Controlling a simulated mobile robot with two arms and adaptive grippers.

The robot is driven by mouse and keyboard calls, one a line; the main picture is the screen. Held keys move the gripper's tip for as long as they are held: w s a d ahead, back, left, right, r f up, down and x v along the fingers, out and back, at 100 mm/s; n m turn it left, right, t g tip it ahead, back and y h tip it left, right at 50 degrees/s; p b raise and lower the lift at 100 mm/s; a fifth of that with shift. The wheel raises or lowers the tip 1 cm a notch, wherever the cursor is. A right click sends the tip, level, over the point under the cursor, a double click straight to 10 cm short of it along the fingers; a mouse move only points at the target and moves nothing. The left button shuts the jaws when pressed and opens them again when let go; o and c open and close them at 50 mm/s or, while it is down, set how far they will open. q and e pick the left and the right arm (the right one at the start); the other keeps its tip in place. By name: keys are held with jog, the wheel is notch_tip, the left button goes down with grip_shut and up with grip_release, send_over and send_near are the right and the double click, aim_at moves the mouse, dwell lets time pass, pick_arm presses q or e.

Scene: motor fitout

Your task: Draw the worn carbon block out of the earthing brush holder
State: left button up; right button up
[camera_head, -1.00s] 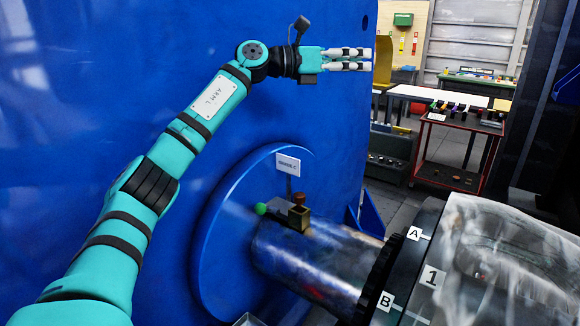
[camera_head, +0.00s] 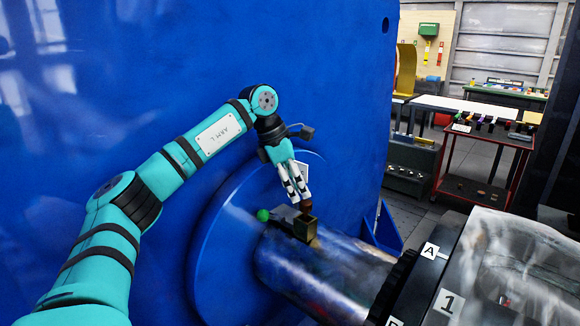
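The worn carbon block (camera_head: 307,206) shows as a small reddish-brown piece standing up from the holder's top. My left gripper (camera_head: 300,198) points down just above the holder, its tips close to the block. Its two pale fingers look parted by a narrow gap. I cannot tell whether they touch the block. The gripper partly covers the white label behind it. My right gripper is not in view.
A shiny shaft (camera_head: 345,270) runs from the blue round flange to a dark toothed ring at the lower right, beside a clear-wrapped part. A big blue wall (camera_head: 160,70) stands behind my arm. A red trolley (camera_head: 476,190) and benches stand at the back right.

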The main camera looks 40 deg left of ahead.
aim_at(305, 202)
pick_arm(q)
jog(key=p+x, duration=0.1)
jog(key=x, duration=0.4)
jog(key=shift+w+d+f, duration=0.1)
jog(key=shift+d+f, duration=0.1)
jog(key=shift+f, duration=0.1)
jog(key=shift+c, duration=0.3)
grip_shut()
